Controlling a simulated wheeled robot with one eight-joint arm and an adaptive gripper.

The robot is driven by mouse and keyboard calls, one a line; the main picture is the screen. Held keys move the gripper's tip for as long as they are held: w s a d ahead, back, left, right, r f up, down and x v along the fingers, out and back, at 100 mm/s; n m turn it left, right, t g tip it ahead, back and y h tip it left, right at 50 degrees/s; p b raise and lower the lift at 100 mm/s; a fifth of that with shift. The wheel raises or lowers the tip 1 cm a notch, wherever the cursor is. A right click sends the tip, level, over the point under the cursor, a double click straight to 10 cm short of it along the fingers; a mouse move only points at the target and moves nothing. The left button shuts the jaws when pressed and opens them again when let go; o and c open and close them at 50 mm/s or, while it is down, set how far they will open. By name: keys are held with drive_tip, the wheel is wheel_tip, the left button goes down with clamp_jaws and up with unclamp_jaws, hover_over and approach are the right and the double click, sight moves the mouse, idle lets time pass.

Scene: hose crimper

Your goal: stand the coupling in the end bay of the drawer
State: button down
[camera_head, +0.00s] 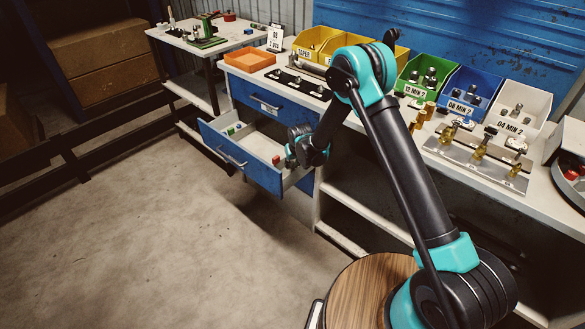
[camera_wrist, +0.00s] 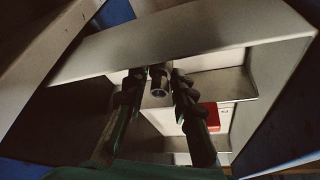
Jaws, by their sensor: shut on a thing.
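My gripper (camera_head: 292,158) is over the right end of the open blue drawer (camera_head: 232,163). In the wrist view my gripper (camera_wrist: 158,74) has its two dark fingers closed on the coupling (camera_wrist: 159,88), a small dark metal cylinder with a round open end facing the camera. The drawer's pale inside walls and dividers (camera_wrist: 195,49) surround the fingertips in this view. I cannot tell whether the coupling touches the drawer floor. In the head view the coupling is hidden by my gripper.
A red block (camera_wrist: 207,117) lies in a drawer compartment beside my right finger. Small parts (camera_head: 236,129) lie at the drawer's left end. Floor before the drawer is clear.

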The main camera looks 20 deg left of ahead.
drive_tip(key=shift+f, duration=0.9)
drive_tip(key=c, duration=1.6)
unclamp_jaws()
drive_tip(key=shift+f, duration=0.1)
drive_tip(key=shift+o, duration=0.2)
drive_tip(key=v, duration=1.2)
